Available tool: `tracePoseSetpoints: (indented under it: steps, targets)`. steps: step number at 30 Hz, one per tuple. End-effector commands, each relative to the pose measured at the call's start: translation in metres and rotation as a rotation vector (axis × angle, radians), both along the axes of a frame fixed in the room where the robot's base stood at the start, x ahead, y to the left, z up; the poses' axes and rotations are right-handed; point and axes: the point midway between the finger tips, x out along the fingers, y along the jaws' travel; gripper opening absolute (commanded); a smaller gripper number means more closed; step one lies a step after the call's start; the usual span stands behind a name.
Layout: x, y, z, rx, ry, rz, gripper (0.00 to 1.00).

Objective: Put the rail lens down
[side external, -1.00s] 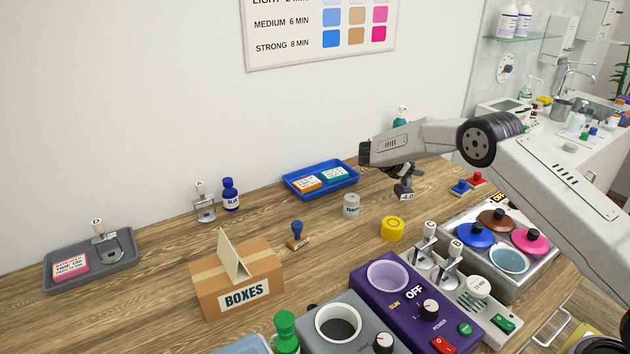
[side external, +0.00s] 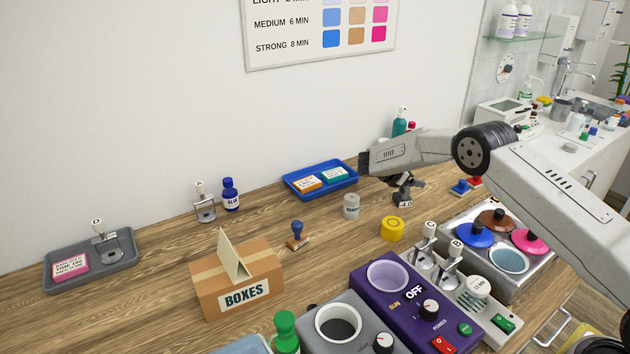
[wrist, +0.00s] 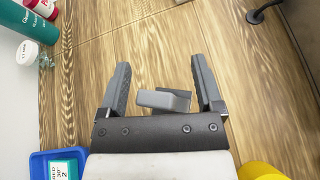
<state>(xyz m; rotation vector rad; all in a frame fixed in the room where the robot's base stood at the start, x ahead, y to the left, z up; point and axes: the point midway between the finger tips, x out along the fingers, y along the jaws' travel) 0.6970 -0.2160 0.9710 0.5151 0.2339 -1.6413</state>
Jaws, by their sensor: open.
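A small grey piece, which I take to be the rail lens (wrist: 163,100), lies between my fingers in the wrist view, with a gap on each side. In the side view its white tag (side external: 405,204), with dark figures that seem to read 4.0, shows just under my gripper (side external: 404,187), at the wooden table. My gripper (wrist: 160,63) is open in the wrist view, its two dark grey fingers apart around the piece. The piece's lower part is hidden, and I cannot tell for sure whether it touches the wood.
A blue tray (side external: 300,193) is further left. Blue and red small pieces (side external: 461,187) lie to the right. The purple heater (side external: 368,313) stands in front.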

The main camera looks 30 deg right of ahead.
Motion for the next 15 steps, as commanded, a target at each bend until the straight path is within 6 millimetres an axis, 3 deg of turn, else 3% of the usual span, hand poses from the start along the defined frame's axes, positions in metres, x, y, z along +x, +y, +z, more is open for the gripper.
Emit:
tracePoseSetpoints:
  steps: [8, 15]
  targets:
    - [0.001, 0.004, 0.004, 0.000, 0.000, 0.001, 0.84]
    - [0.002, 0.028, 0.017, 0.000, -0.001, 0.003, 0.84]
